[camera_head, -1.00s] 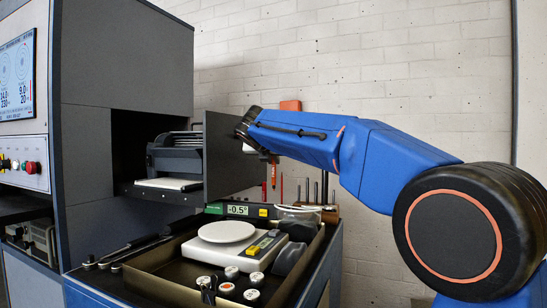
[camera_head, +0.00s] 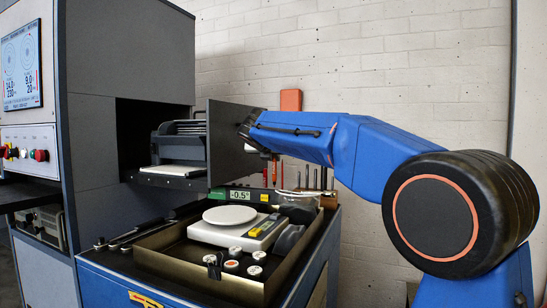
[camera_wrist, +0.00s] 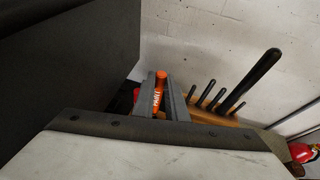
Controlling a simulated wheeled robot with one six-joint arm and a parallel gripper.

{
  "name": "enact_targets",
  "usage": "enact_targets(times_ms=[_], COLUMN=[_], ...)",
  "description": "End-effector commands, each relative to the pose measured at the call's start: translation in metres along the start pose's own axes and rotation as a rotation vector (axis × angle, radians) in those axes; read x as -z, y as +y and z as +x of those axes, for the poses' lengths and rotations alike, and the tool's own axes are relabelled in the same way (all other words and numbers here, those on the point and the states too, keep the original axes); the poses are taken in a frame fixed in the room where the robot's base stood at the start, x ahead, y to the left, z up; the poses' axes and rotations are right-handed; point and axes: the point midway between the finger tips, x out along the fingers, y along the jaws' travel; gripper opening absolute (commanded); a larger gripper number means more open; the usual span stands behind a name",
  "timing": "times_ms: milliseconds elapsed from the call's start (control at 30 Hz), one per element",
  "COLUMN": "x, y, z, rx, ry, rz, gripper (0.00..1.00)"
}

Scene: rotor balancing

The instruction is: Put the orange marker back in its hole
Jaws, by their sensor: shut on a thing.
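The orange marker (camera_wrist: 158,92) is held upright or nearly so between the two grey fingers of my gripper (camera_wrist: 160,98) in the wrist view. In the head view the marker (camera_head: 274,172) hangs below the gripper, its lower end close to the back of the bench. A wooden block (camera_wrist: 228,121) with several dark upright handles stands just right of the gripper in the wrist view. The block (camera_head: 329,202) is at the back right of the bench in the head view. Its hole for the marker cannot be made out, and the marker's tip is hidden in the wrist view.
A dark upright panel (camera_head: 228,143) stands close left of the gripper. A white brick wall (camera_head: 400,70) is behind. A red object (camera_wrist: 303,152) shows at right.

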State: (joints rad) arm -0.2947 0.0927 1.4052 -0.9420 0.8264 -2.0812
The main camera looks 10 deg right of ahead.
Motion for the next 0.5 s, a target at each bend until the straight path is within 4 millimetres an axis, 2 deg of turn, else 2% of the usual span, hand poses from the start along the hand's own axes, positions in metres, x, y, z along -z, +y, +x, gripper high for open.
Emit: enact_targets(times_ms=[500], x=[0.004], y=[0.0001], z=[0.0015], rx=[0.0], ry=[0.0], rz=[0.001], gripper=[0.0])
